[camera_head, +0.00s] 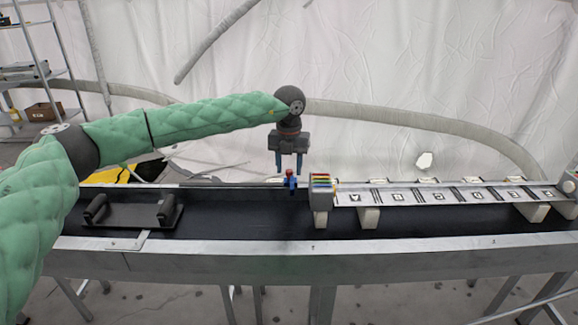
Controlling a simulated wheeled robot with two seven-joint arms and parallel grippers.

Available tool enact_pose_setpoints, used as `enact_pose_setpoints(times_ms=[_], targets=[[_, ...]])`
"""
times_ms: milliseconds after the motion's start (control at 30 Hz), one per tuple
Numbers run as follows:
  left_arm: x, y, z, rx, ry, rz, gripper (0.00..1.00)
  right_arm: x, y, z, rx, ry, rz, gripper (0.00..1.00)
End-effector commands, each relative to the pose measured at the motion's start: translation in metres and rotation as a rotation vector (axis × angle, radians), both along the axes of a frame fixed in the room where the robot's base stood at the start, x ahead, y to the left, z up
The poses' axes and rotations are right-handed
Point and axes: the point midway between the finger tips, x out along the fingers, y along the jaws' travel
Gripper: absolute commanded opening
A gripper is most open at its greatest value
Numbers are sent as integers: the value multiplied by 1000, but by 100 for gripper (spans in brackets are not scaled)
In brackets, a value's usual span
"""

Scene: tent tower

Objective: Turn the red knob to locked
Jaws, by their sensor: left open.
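A small red knob (289,173) sits on a blue base (291,183) at the far edge of the black-topped bench, near its middle. Its locked or unlocked position is too small to tell. My left gripper (289,171) points down with its two blue fingers apart, just above or behind the knob. The fingers hold nothing that I can see. Whether they touch the knob cannot be told. My right gripper is not in view.
A post with coloured stripes (321,184) stands just right of the knob. A raised panel with printed markers (450,195) runs to the right. A black tray with two handles (133,215) lies on the left of the bench (240,220). The black surface between is clear.

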Motion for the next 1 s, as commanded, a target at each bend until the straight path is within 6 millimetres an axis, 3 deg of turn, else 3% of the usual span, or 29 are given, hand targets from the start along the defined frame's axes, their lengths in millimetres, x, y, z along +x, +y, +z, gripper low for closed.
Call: enact_pose_setpoints(times_ms=[267,400,600,800,1000], targets=[[1,0,22,-1,-3,0,42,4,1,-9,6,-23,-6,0],[1,0,44,-1,-2,0,42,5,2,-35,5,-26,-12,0],[1,0,68,0,0,0,42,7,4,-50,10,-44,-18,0],[0,0,78,0,0,0,42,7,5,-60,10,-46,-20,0],[0,0,78,0,0,0,42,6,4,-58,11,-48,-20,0]])
